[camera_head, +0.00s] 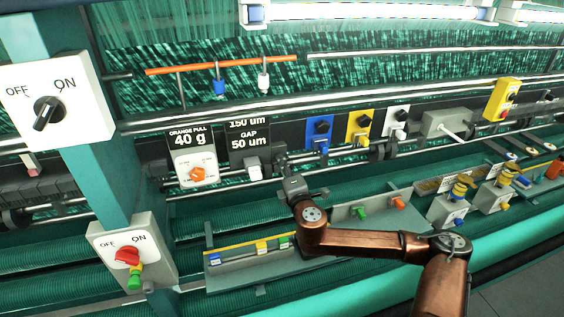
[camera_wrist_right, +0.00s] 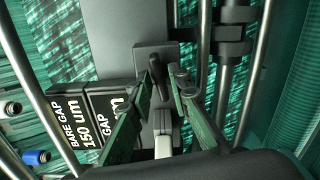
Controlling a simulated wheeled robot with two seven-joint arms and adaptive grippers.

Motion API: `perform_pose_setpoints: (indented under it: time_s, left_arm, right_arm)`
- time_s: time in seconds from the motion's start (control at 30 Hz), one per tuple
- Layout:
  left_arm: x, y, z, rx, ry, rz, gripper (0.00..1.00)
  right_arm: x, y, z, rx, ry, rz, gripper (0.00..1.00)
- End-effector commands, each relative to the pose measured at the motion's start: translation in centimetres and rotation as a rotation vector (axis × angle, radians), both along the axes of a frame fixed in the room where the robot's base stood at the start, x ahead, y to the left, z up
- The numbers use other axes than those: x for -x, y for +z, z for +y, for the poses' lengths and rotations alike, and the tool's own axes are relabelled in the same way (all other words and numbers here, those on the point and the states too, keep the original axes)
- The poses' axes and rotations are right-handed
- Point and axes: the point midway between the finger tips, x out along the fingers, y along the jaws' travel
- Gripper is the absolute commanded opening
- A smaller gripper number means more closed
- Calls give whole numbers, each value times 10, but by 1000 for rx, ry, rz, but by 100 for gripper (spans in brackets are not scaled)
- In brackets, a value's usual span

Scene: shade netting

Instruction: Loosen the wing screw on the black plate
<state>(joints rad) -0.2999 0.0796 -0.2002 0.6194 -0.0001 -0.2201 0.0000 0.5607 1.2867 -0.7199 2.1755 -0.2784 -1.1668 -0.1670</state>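In the right wrist view a dark grey-black plate (camera_wrist_right: 153,50) stands behind the fingertips, with a small dark wing screw (camera_wrist_right: 157,73) on it. My right gripper (camera_wrist_right: 164,78) is open, its two fingers pointing at the plate on either side of the screw. The left fingertip is close to the screw; I cannot tell whether it touches. In the head view my right gripper (camera_head: 284,160) is beside the black "GAP 50 um" sign (camera_head: 249,138), and the plate and screw are hard to make out behind it. My left gripper is not in view.
A white block (camera_head: 253,168) sits below the gap sign; an orange-knob "40 g" box (camera_head: 194,158) is left of it. Blue (camera_head: 319,130), yellow (camera_head: 360,124) and white blocks line the rail to the right. Metal rods (camera_wrist_right: 255,75) run beside the plate.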

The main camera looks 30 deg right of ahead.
Motion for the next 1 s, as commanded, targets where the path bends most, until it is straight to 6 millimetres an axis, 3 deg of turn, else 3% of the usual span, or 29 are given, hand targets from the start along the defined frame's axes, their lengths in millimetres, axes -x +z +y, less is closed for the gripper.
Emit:
perform_pose_setpoints:
  time_s: [0.43,0.8,1.0]
  left_arm:
    - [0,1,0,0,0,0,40]
    - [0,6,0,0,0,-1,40]
    - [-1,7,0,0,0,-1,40]
  right_arm:
    - [2,0,1,-1,1,0,26]
    - [26,1,7,-2,2,1,26]
    - [29,2,7,-2,0,-1,26]
